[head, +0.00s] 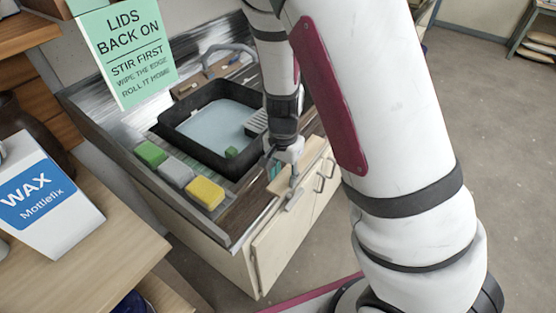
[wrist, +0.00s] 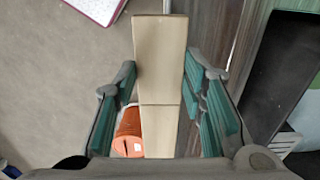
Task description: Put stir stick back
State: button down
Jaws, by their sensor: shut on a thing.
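The stir stick (wrist: 160,60) is a long, flat, pale wooden strip. In the wrist view it runs lengthwise between the teal pads of my gripper (wrist: 160,82), which is shut on it. A dark line crosses the strip lower down. In the head view my gripper (head: 285,174) is over the front edge of the sink counter, partly hidden by my arm, and a pale wooden piece (head: 313,150) shows beside it. I cannot make out the stick's full length there.
The counter holds a black basin (head: 168,132) with bluish water, and green (head: 151,154), grey (head: 176,173) and yellow (head: 206,193) sponges. An orange container (wrist: 128,130) shows below in the wrist view. A wax box (head: 45,195) stands at left.

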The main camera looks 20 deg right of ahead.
jog(key=w, duration=0.2)
jog(key=w+d, duration=0.1)
jog(key=w, duration=0.2)
jog(key=w+f, duration=0.1)
jog(key=w, duration=0.2)
jog(key=shift+w+d, duration=0.15)
jog(key=shift+f+p, duration=0.4)
jog(key=shift+f, duration=1.25)
jog(key=shift+f, duration=0.1)
jog(key=c, duration=1)
grip_release()
